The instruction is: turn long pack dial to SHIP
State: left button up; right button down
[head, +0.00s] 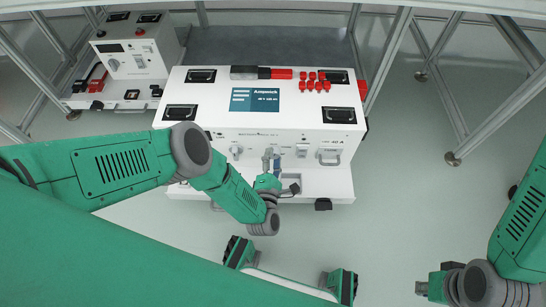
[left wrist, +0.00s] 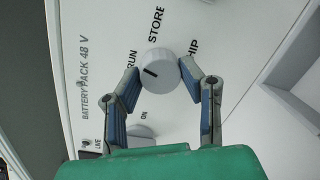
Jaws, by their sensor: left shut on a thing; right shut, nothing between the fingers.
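The long pack (head: 240,115) is a large white case in the middle of the head view. Its dial, a round white-grey knob (left wrist: 173,70) with a dark mark, shows in the left wrist view. STORE stands above it, RUN to its left, SHIP to its right, partly hidden by a finger. The mark is on the knob's left side, towards RUN. My left gripper (left wrist: 166,80) is shut on the dial, one finger on each side; in the head view this gripper (head: 272,158) hides the dial. My right gripper (head: 423,287) is shut and empty, low at the right, away from the pack.
Another knob (left wrist: 140,130) by the word ON sits close below the dial. A smaller white unit (head: 133,55) stands at the back left.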

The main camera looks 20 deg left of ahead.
pick_arm(q)
jog(key=m, duration=0.6)
jog(key=shift+s+d+f+g+y, duration=0.1)
jog(key=shift+d+f+g+y, duration=0.05)
jog(key=shift+g+y, duration=0.2)
jog(key=m, duration=0.5)
jog(key=shift+m+g+y, duration=0.25)
jog(key=shift+m+g, duration=0.1)
jog(key=shift+m, duration=0.05)
jog(key=m+y, duration=0.1)
jog(key=m, duration=0.4)
jog(key=shift+d+m, duration=0.1)
jog(key=shift+m, duration=0.3)
jog(key=m, duration=0.5)
jog(key=shift+f+y, duration=0.1)
jog(key=shift+y, duration=0.2)
jog(key=o, duration=1.1)
jog(key=shift+o, duration=0.2)
